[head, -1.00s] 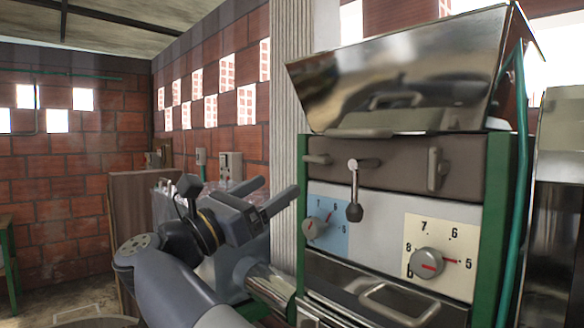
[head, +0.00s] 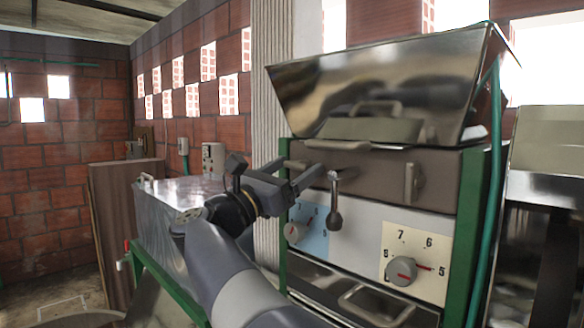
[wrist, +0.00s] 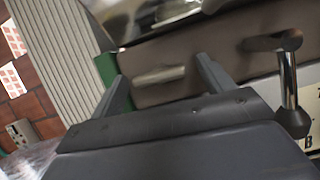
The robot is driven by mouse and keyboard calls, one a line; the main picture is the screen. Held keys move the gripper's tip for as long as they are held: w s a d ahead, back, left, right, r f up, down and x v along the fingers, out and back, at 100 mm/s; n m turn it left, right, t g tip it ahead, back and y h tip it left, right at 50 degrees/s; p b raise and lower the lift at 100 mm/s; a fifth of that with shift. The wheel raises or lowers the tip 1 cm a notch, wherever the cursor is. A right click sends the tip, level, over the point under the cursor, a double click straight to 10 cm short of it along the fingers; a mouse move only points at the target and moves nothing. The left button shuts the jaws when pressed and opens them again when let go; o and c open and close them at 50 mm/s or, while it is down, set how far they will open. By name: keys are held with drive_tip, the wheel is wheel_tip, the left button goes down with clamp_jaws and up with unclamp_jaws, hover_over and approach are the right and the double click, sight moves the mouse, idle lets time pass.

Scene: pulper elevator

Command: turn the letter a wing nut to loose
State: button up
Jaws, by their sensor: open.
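A small grey horizontal bar, which looks like a wing nut (wrist: 160,76), sits on the left of the machine's brown panel. A similar upright grey one (head: 411,184) is on the panel's right. I cannot read a letter A by either. My gripper (head: 304,167) is open and empty, at the panel's left end. In the wrist view my gripper's fingers (wrist: 163,71) appear on either side of the horizontal bar; the gap in depth cannot be told. In the head view the gripper partly covers that bar.
A lever with a dark knob (head: 335,205) hangs just right of my gripper. Below are a left dial (head: 296,232) on a blue plate and a right dial (head: 402,270) on a cream plate. A shiny hopper (head: 390,90) overhangs above. A metal tank (head: 180,215) stands left.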

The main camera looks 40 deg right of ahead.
drive_tip(key=shift+c, duration=0.5)
drive_tip(key=c, duration=0.9)
drive_tip(key=shift+f+b, duration=0.15)
drive_tip(key=shift+b, duration=0.3)
drive_tip(key=shift+n+b, duration=0.3)
drive_tip(key=shift+b, duration=0.1)
drive_tip(key=o, duration=1)
drive_tip(key=shift+a, duration=0.1)
